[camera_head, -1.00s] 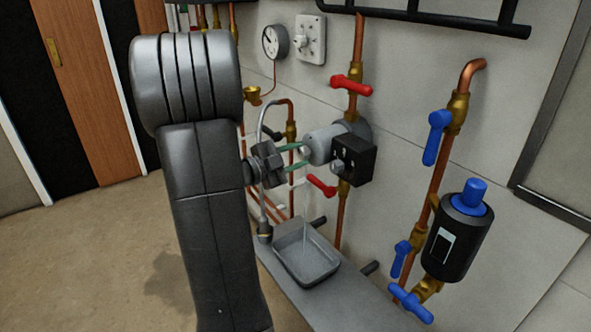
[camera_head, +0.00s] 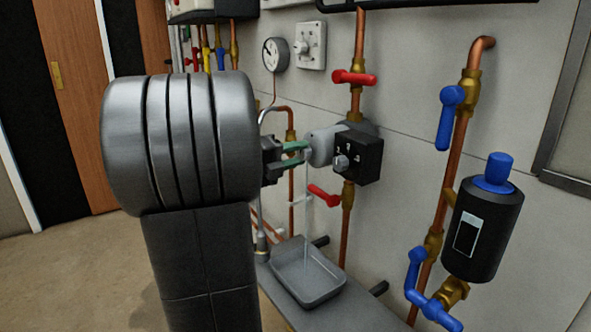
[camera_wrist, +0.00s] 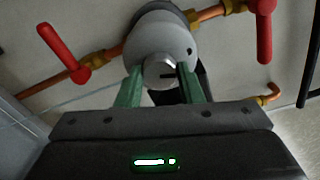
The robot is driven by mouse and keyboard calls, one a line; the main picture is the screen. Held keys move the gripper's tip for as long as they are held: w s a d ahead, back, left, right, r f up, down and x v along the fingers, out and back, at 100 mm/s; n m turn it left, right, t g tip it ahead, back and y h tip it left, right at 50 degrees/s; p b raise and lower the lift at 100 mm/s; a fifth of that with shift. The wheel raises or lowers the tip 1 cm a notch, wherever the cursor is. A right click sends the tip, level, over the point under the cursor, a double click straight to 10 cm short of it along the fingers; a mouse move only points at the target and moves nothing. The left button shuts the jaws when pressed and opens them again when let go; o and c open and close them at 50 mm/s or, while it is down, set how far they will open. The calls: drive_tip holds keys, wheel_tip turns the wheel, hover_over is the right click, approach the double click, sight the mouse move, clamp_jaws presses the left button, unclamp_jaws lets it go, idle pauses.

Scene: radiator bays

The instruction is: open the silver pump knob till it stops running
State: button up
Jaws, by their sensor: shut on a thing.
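The silver pump knob (camera_wrist: 158,72) sits in the middle of the grey pump's round face, with a dark slot across it in the wrist view. My gripper (camera_head: 302,151) is shut on it, with a green finger on either side. In the head view the knob is mostly hidden by the fingers. A thin pale stream (camera_head: 306,205) runs down from below the knob into the grey tray (camera_head: 288,284).
Red lever valves sit above (camera_head: 354,77) and below (camera_head: 323,195) the pump on a copper pipe. A dial gauge (camera_head: 275,54) hangs upper left. A black cylinder (camera_head: 483,232) and blue levers (camera_head: 449,117) stand at the right. Open floor lies at the left.

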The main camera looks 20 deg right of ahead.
drive_tip(key=m+b, duration=0.3)
drive_tip(key=b, duration=0.1)
drive_tip(key=shift+f+m, duration=0.3)
drive_tip(key=shift+m, duration=0.1)
drive_tip(key=shift+r+m+b, duration=0.15)
drive_tip(key=shift+m+b, duration=1.45)
drive_tip(key=shift+m, duration=0.1)
drive_tip(key=o, duration=1)
drive_tip(key=shift+r, duration=0.1)
drive_tip(key=shift+c, duration=0.2)
drive_tip(key=shift+a, duration=0.1)
drive_tip(key=p+v, duration=0.2)
drive_tip(key=v, duration=1.1)
drive_tip(key=shift+a, duration=0.3)
drive_tip(key=shift+s+d, duration=0.1)
drive_tip(key=shift+d, duration=0.05)
drive_tip(key=b+x, duration=0.2)
drive_tip(key=x, duration=1.1)
drive_tip(key=shift+d, duration=0.3)
